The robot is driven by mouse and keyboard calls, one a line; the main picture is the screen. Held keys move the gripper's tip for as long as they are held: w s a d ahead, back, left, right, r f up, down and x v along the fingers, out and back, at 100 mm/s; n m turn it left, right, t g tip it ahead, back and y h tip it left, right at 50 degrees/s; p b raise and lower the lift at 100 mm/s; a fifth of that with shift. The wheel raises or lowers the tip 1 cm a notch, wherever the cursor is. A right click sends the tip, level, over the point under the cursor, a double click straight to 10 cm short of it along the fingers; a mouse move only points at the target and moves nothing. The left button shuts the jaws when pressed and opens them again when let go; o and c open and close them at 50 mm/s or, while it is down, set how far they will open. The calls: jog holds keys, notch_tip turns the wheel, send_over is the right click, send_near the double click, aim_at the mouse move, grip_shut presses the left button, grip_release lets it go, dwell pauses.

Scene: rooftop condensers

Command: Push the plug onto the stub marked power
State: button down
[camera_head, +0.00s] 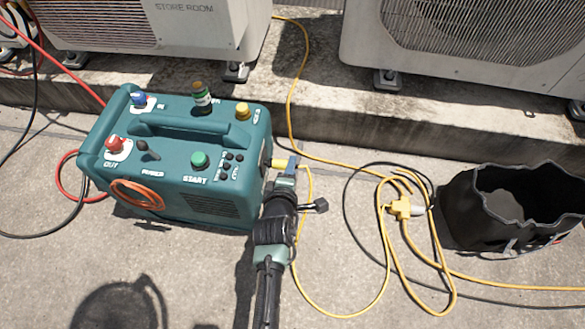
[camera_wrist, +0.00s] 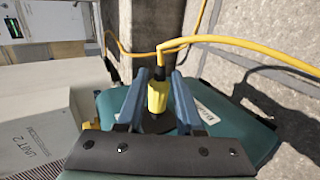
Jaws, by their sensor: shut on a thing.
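A teal machine (camera_head: 180,155) stands on the concrete at left of centre. My gripper (camera_head: 289,166) is at its right side, its blue fingers shut on the yellow plug (camera_head: 279,163). In the wrist view the yellow plug (camera_wrist: 157,97) sits between the two blue fingers (camera_wrist: 158,88), and its yellow cable leads off to the right. A dark round part shows at the plug's lower end against the teal casing (camera_wrist: 262,135). I cannot tell whether plug and stub touch. The power stub is hidden or not readable.
Orange cable (camera_head: 138,194) hangs on the machine's front. Yellow cable loops lie on the ground at right with a yellow connector (camera_head: 400,208). A black bag (camera_head: 512,205) stands at far right. Condenser units (camera_head: 470,45) sit on a ledge behind.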

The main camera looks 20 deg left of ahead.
jog(key=shift+a, duration=0.25)
jog(key=shift+c, duration=2.3)
grip_release()
jog(key=shift+d, duration=0.1)
jog(key=w+d+p, duration=0.1)
jog(key=w+d, duration=0.1)
jog(key=d, duration=0.5)
jog(key=shift+d, duration=0.1)
